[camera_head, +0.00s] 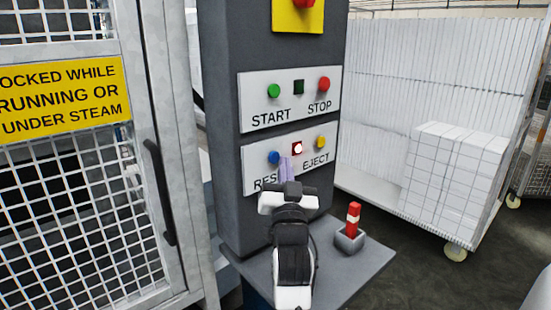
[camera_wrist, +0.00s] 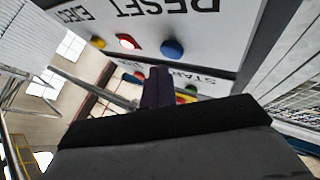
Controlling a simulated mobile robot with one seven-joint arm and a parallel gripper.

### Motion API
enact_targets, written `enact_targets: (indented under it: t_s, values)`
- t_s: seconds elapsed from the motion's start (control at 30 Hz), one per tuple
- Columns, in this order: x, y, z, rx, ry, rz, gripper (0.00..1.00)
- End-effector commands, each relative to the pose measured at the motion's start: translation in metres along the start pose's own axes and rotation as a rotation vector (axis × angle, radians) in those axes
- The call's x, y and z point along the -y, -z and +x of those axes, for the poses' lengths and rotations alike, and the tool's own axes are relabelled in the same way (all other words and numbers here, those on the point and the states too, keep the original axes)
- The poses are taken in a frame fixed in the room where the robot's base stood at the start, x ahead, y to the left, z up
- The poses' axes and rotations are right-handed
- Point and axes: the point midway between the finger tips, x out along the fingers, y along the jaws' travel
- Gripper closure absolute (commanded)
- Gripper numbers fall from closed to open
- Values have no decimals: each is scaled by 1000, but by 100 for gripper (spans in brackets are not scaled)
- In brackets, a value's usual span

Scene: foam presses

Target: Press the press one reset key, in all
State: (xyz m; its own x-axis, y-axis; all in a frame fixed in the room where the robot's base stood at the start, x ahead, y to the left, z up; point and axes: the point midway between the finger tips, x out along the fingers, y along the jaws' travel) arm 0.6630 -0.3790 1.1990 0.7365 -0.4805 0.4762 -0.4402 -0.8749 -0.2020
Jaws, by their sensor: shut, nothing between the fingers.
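The blue reset key (camera_head: 274,157) sits at the left of the lower white panel (camera_head: 318,160) on a grey control column. The word under it is partly hidden by my gripper. In the wrist view the blue key (camera_wrist: 172,49) shows upside down beside the fingers. My gripper (camera_head: 286,165) is shut and empty, its purple fingertips just below and right of the blue key. Whether the tips touch the panel cannot be told. A lit red-white lamp (camera_head: 297,149) and the yellow eject key (camera_head: 320,142) are to the right.
The upper panel has a green start key (camera_head: 273,91) and a red stop key (camera_head: 324,84). A yellow plate with a red button (camera_head: 297,14) is above. A mesh gate (camera_head: 80,200) stands left, a white cart (camera_head: 420,130) right. A red-white post (camera_head: 353,219) stands at the column's foot.

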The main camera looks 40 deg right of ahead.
Motion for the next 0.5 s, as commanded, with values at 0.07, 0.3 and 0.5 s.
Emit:
enact_targets:
  t_s: [0.07,0.3,0.5]
  values:
    - [1,-1,1,0,0,0,100]
    - [4,-4,6,0,1,0,100]
    - [4,-4,6,0,0,0,100]
